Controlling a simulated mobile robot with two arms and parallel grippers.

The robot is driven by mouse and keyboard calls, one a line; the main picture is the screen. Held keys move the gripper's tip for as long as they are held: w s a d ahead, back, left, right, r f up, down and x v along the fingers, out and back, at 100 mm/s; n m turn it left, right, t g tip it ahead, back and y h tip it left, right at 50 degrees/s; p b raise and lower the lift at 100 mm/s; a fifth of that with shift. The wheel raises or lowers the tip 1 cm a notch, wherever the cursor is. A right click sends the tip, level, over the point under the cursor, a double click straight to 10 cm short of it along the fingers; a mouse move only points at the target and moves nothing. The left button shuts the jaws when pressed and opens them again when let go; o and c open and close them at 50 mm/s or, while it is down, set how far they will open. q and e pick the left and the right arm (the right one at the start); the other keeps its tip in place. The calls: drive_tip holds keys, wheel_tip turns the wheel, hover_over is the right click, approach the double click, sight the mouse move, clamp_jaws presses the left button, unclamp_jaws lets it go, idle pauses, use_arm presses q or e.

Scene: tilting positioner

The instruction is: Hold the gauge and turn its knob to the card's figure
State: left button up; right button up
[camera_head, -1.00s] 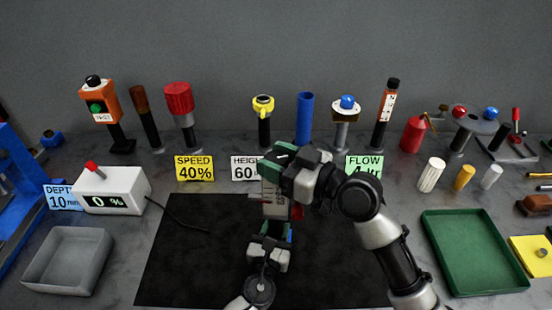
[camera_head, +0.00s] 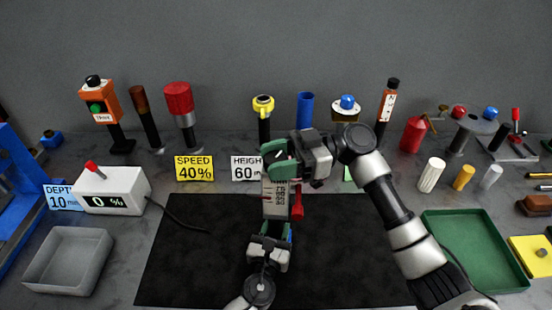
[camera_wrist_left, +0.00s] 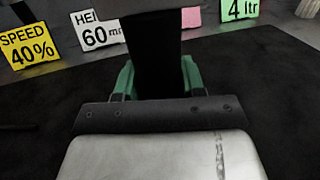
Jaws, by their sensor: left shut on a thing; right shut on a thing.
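The gauge (camera_head: 276,198) stands upright over the black mat, a pale body with a marked scale and a red part at its right side. My left gripper (camera_head: 270,232) is shut on its lower part from below. In the left wrist view, a dark grip (camera_wrist_left: 151,55) of the gauge stands between the green fingertips. My right gripper (camera_head: 284,158) is shut at the gauge's top, where the knob is hidden by the fingers. The cards read SPEED 40% (camera_head: 194,168), HEIGHT 60 (camera_head: 246,168), DEPTH 10 (camera_head: 62,197) and, in the left wrist view, 4 ltr (camera_wrist_left: 238,10).
A white box with a display (camera_head: 112,191) and a grey tray (camera_head: 68,261) are at left. A green tray (camera_head: 475,252) is at right. Several upright tools line the back. The black mat (camera_head: 190,260) is otherwise clear.

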sight(276, 158)
drive_tip(key=n+g+h, duration=0.2)
drive_tip(key=g, duration=0.1)
drive_tip(key=n+g+h, duration=0.2)
drive_tip(key=n+g, duration=0.1)
drive_tip(key=g, duration=0.1)
use_arm(q)
drive_tip(key=shift+s+d, duration=0.1)
use_arm(e)
drive_tip(key=shift+s+a+r+n+g+h, duration=0.1)
drive_tip(key=shift+s+a+n+g+h, duration=0.05)
drive_tip(key=shift+n+g+h, duration=0.85)
drive_tip(key=shift+s+a+r+n+g+h, duration=0.1)
drive_tip(key=shift+a+n+g+h, duration=0.05)
drive_tip(key=shift+n+g+h, duration=0.8)
drive_tip(key=shift+t, duration=0.25)
use_arm(q)
drive_tip(key=shift+f, duration=0.1)
use_arm(e)
drive_tip(key=shift+w+d+f+h, duration=0.2)
drive_tip(key=shift+w+d+h, duration=0.05)
drive_tip(key=o, duration=0.9)
drive_tip(key=shift+o, duration=0.2)
wheel_tip(276, 158, up, 10)
